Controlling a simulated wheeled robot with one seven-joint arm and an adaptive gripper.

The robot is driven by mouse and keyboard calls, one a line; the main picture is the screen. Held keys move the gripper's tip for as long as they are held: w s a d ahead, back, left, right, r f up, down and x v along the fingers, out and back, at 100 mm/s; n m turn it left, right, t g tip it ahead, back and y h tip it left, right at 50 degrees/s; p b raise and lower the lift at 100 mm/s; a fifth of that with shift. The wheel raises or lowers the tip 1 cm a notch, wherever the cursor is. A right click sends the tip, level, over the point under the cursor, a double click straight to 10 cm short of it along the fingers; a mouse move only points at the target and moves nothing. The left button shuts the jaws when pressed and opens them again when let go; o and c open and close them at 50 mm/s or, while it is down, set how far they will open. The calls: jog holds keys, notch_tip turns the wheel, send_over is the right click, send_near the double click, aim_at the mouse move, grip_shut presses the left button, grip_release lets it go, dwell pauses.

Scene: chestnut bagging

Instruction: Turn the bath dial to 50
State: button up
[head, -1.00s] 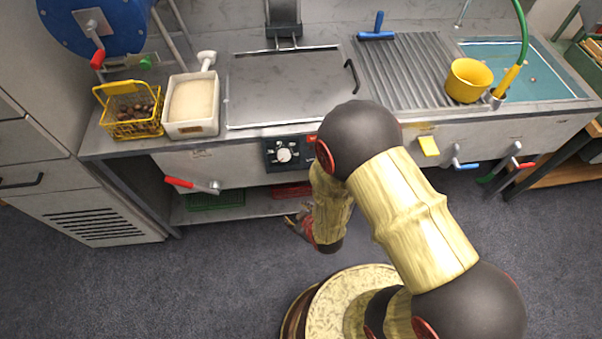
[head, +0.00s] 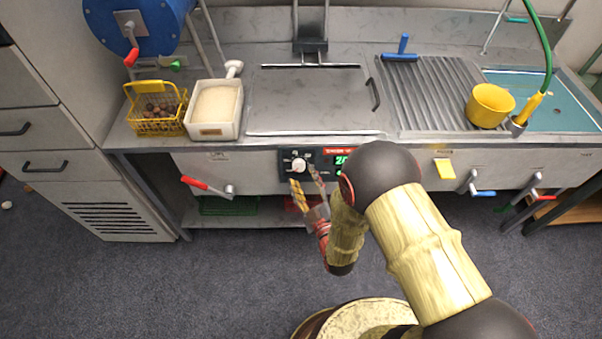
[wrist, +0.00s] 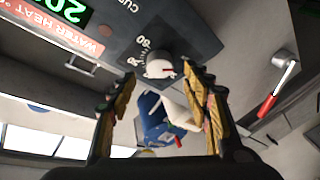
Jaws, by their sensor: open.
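The bath dial is a white knob (head: 299,165) on a dark control panel (head: 290,154) at the front of the counter. It also shows in the wrist view (wrist: 160,66), with a red mark on it and numbers printed around it. A green lit display (head: 340,160) sits right of the dial; its leading digits read 20, the rest is cut off or hidden. My gripper (head: 305,185) is open and empty, just below and in front of the dial. In the wrist view, my gripper's fingertips (wrist: 160,82) stand apart on either side of the lower dial; contact cannot be told.
A red-handled lever (head: 195,183) sticks out left of the panel. A yellow basket of chestnuts (head: 157,127) and a white bin (head: 213,131) stand on the counter above. A yellow tag (head: 444,168) and more levers are to the right.

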aim_at(299, 168)
jog(key=shift+b+x, duration=0.35)
jog(key=shift+x, duration=1.4)
jog(key=shift+c, duration=0.4)
jog(key=c, duration=1.1)
jog(key=shift+f+m, duration=0.1)
jog(key=shift+m, duration=0.2)
